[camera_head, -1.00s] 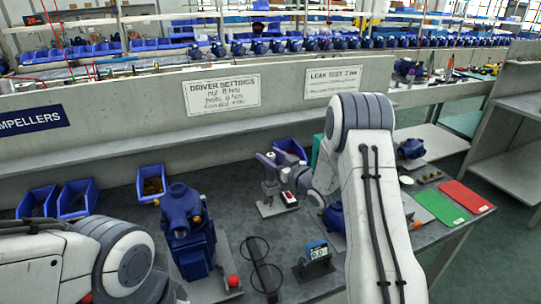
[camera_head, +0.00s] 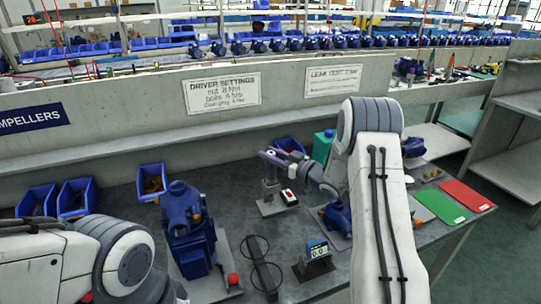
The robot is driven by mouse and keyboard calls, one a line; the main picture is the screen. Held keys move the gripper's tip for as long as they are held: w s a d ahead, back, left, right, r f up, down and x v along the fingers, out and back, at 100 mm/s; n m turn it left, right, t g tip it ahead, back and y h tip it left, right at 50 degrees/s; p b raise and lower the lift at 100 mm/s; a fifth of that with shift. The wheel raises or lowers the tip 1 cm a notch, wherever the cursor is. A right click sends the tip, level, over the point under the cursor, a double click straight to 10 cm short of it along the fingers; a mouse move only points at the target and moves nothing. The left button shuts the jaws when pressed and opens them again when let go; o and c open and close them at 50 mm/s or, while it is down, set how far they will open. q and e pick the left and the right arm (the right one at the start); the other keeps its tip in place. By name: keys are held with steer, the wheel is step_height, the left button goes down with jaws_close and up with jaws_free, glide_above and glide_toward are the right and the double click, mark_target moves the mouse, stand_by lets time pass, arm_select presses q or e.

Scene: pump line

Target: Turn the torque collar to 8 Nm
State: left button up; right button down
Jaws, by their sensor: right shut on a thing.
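My right gripper (camera_head: 293,163) is shut on a slim dark-purple and grey tool, which looks like the driver (camera_head: 271,157). It holds the tool tilted, above and close to a small grey stand (camera_head: 270,190). The torque collar and its scale are too small to make out. The driver settings sign (camera_head: 223,94) on the wall panel seems to read 8 Nm for the nut; its lower lines are blurred. My left arm enters at lower left, but its gripper is out of view.
A blue pump (camera_head: 189,225) stands on a plate at left. A small display block (camera_head: 316,258) shows about 0.0. Blue bins (camera_head: 152,182) line the back. Another blue pump (camera_head: 337,215) sits by my right arm. Green (camera_head: 441,207) and red (camera_head: 466,195) mats lie at right.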

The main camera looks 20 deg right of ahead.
steer(key=shift+n+g+y, duration=2.2)
steer(key=shift+y, duration=0.4)
steer(key=c, duration=0.6)
jaws_free()
steer(key=shift+o, duration=0.2)
steer(key=b+v, duration=0.1)
steer(key=v, duration=0.9)
steer(key=shift+d, duration=0.2)
